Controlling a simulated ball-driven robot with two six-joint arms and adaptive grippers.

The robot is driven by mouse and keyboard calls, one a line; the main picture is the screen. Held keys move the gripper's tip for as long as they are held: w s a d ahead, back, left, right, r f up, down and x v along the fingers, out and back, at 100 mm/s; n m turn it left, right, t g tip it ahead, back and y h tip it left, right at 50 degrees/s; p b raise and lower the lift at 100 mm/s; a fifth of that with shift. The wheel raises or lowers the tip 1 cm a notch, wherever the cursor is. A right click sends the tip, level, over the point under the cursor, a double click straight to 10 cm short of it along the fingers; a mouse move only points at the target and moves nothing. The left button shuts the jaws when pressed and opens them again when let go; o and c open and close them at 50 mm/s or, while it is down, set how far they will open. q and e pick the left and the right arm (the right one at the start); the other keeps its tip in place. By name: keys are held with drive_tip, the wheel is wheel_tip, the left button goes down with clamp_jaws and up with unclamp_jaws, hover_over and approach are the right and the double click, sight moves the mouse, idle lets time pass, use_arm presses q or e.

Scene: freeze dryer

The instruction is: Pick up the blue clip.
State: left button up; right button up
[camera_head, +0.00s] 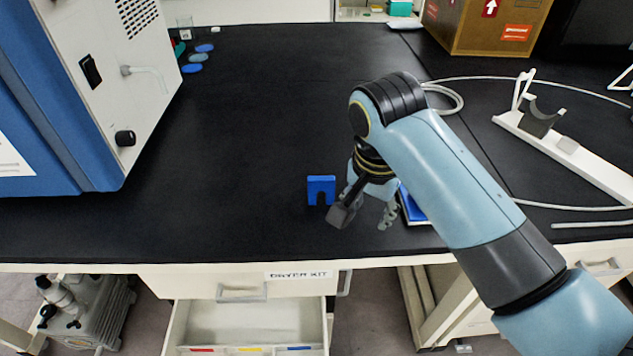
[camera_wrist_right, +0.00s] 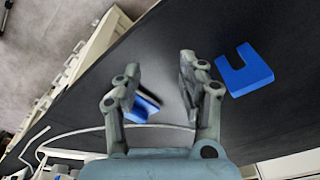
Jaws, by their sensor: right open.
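The blue clip (camera_head: 321,186) is a small U-shaped piece on the black bench, near its front edge, with its slot facing the front in the head view. My right gripper (camera_head: 364,211) is just to the right of it, jaws open and empty. In the right wrist view the clip (camera_wrist_right: 247,70) lies outside the jaws, to the right of the right finger. My right gripper (camera_wrist_right: 158,68) shows both fingers apart there, with bare bench between the tips. My left gripper is not in view.
A blue-and-white object (camera_head: 414,208), partly hidden by my right arm, lies right of the gripper; its blue part (camera_wrist_right: 142,107) shows behind the fingers. The blue-and-white dryer (camera_head: 120,90) stands left. A drawer (camera_head: 245,325) is open below. The bench middle is clear.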

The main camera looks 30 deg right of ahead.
sight(320, 178)
drive_tip(key=w+a+r+m, duration=0.1)
drive_tip(key=w+r+m, duration=0.1)
drive_tip(key=w+m, duration=0.1)
drive_tip(key=w+a+r+m+g, duration=0.1)
drive_tip(key=w+a+r+m, duration=0.1)
drive_tip(key=w+m, duration=0.2)
drive_tip(key=w+a+r+m, duration=0.1)
drive_tip(key=w+r+m, duration=0.1)
drive_tip(key=w+m, duration=0.1)
drive_tip(key=shift+w+a+r+m+g+p, duration=0.3)
drive_tip(key=shift+w+r+g+p, duration=0.1)
drive_tip(key=shift+w, duration=0.25)
drive_tip(key=f, duration=0.3)
drive_tip(key=d+f, duration=0.1)
drive_tip(key=f, duration=0.6)
drive_tip(key=shift+s+d+f, duration=0.15)
drive_tip(key=shift+d+f, duration=0.05)
drive_tip(key=shift+d, duration=0.15)
drive_tip(key=shift+c, duration=0.3)
drive_tip(key=c, duration=0.8)
